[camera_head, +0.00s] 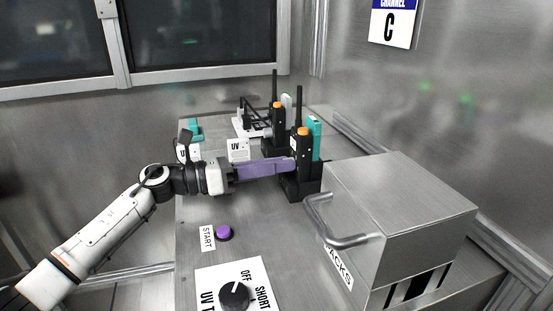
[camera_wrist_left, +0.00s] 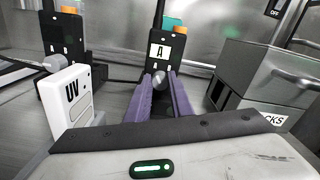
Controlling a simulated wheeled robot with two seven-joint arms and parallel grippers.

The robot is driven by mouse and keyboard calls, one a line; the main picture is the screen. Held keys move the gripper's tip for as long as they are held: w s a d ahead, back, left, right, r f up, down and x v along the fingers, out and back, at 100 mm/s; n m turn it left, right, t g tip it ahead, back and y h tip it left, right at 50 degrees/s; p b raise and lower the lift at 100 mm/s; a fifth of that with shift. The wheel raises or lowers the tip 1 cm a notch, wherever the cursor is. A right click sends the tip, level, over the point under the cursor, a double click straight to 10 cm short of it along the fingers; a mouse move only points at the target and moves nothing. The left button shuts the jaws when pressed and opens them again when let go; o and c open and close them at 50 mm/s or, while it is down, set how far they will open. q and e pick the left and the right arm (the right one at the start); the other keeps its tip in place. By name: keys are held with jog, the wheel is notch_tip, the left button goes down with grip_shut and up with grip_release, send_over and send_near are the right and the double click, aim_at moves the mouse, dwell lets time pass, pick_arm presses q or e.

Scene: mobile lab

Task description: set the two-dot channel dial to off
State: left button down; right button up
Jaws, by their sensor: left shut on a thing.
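Two black radio-like units with orange tops and antennas stand in black bases: a nearer one (camera_head: 303,150) and a farther one (camera_head: 277,125). In the left wrist view the nearer unit (camera_wrist_left: 178,50) bears a white label "A" and small pale marks whose count I cannot make out surely. A silver dial (camera_wrist_left: 160,79) on its front sits between the purple fingers of my left gripper (camera_head: 291,165), which are shut on it. The dial's setting is unreadable. The farther unit (camera_wrist_left: 73,38) also has a silver dial (camera_wrist_left: 55,63). My right gripper is out of view.
A metal box (camera_head: 400,205) with a handle and a "PACKS" label stands right of the gripper. A white UV block (camera_wrist_left: 73,97) is left of the fingers. A purple START button (camera_head: 224,233) and a black UV knob (camera_head: 234,295) are nearer.

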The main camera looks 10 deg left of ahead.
pick_arm(q)
jog(key=shift+n+p, duration=0.4)
jog(key=shift+n, duration=0.5)
jog(key=c, duration=1.6)
grip_release()
jog(key=shift+o, duration=0.2)
jog(key=v, duration=1)
jog(key=shift+a+f, duration=0.1)
jog(key=shift+a, duration=0.05)
